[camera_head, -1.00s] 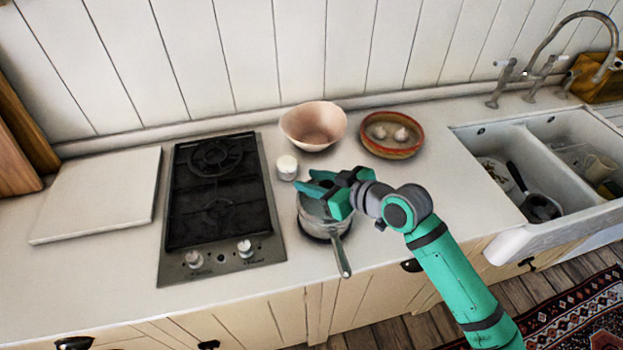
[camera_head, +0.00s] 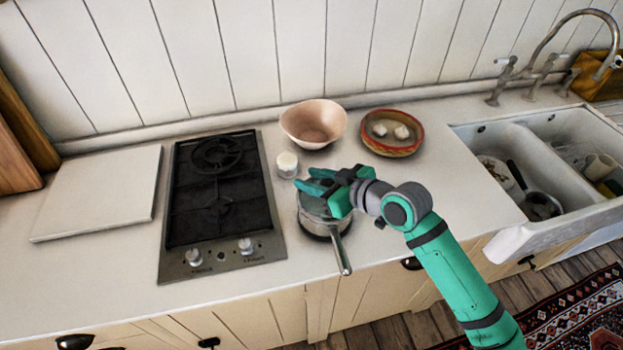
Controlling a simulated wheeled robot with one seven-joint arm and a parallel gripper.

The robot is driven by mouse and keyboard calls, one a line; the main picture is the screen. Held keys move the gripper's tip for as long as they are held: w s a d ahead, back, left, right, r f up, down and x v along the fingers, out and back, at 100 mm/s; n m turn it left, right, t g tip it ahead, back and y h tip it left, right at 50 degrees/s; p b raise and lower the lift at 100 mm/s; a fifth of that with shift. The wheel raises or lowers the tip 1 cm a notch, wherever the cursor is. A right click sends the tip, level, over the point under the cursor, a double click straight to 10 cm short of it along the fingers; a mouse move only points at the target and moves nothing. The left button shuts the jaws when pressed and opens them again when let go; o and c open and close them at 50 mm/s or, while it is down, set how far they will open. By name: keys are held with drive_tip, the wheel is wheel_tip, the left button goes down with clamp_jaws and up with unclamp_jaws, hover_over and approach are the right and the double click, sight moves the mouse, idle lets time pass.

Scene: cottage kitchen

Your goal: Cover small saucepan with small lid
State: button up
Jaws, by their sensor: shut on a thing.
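The small saucepan (camera_head: 313,225) stands on the counter just right of the hob, with its handle (camera_head: 342,254) pointing toward the front edge. My gripper (camera_head: 314,187) is directly over the saucepan, its teal fingers pointing left. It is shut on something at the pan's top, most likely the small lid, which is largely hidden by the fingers. Only a dark sliver shows between and below the fingers. I cannot tell whether the lid rests on the rim or is just above it.
A white jar (camera_head: 287,165) stands close to my fingertips. Behind are a pink bowl (camera_head: 313,123) and a red-rimmed dish (camera_head: 392,134) with pale pieces. The black hob (camera_head: 215,200) is left, a white board (camera_head: 97,194) beyond it. The sink (camera_head: 545,150) with dishes is right.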

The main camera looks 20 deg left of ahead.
drive_tip(key=shift+w+f, duration=0.15)
drive_tip(key=shift+f, duration=0.2)
idle(0.6)
drive_tip(key=o, duration=0.9)
drive_tip(key=shift+d, duration=0.1)
drive_tip(key=shift+v, duration=5.45)
